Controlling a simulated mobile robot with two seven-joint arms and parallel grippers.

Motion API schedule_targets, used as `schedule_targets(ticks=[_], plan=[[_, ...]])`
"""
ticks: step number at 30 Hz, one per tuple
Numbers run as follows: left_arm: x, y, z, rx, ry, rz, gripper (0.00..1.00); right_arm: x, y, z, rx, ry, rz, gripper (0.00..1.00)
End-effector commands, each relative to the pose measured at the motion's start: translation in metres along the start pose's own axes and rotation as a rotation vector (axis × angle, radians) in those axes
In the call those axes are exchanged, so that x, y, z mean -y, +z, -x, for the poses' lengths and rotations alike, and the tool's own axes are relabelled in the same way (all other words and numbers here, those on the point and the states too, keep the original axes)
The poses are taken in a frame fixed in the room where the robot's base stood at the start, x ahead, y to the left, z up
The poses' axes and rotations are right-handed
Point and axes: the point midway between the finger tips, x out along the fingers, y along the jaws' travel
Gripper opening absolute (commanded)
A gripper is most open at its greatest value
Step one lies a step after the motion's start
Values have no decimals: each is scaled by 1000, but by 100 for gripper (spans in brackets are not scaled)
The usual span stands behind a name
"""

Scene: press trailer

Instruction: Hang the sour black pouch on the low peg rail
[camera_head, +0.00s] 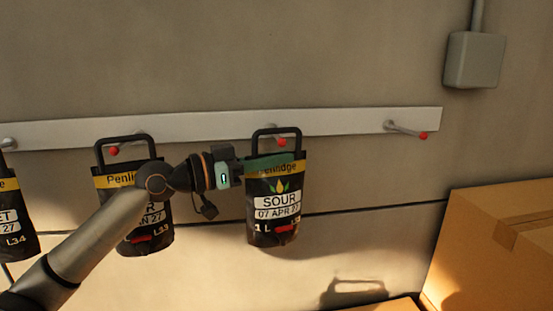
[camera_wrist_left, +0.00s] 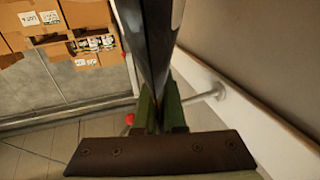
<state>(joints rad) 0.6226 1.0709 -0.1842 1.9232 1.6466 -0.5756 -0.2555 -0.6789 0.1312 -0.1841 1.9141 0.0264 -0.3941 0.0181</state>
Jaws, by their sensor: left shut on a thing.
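The sour black pouch (camera_head: 273,205), with a yellow band, "SOUR" label and black loop handle, hangs upright in front of the low peg rail (camera_head: 340,121). My left gripper (camera_head: 268,163) comes from the left and is shut on its upper part, below the handle. A red-tipped peg (camera_head: 281,142) shows inside the handle loop; whether it passes through is unclear. In the left wrist view, the green fingers (camera_wrist_left: 160,108) pinch the dark pouch (camera_wrist_left: 153,35) edge-on. A peg shaft (camera_wrist_left: 205,95) shows right of them and a red tip (camera_wrist_left: 129,118) left. My right gripper is out of view.
Another black pouch (camera_head: 150,238) hangs left on a peg, partly behind my left arm. A third pouch (camera_head: 15,215) is cut off at the left edge. The far right peg (camera_head: 408,130) is empty. Cardboard boxes (camera_head: 500,240) stand lower right; a grey wall box (camera_head: 474,60) is above.

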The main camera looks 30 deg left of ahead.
Motion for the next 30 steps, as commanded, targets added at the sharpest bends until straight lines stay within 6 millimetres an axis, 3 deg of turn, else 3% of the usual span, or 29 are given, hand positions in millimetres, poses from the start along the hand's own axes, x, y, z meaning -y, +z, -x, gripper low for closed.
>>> schedule_targets(ticks=[8, 9, 18, 30], plan=[[0, -6, 1, -13, -1, -4, 0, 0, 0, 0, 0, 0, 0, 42], [0, -6, 1, -13, -1, -4, 11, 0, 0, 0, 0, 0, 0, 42], [0, -3, 0, -6, -1, -2, 42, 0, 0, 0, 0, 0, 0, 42], [1, 5, 9, 5, -2, 2, 42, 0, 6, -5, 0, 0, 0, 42]])
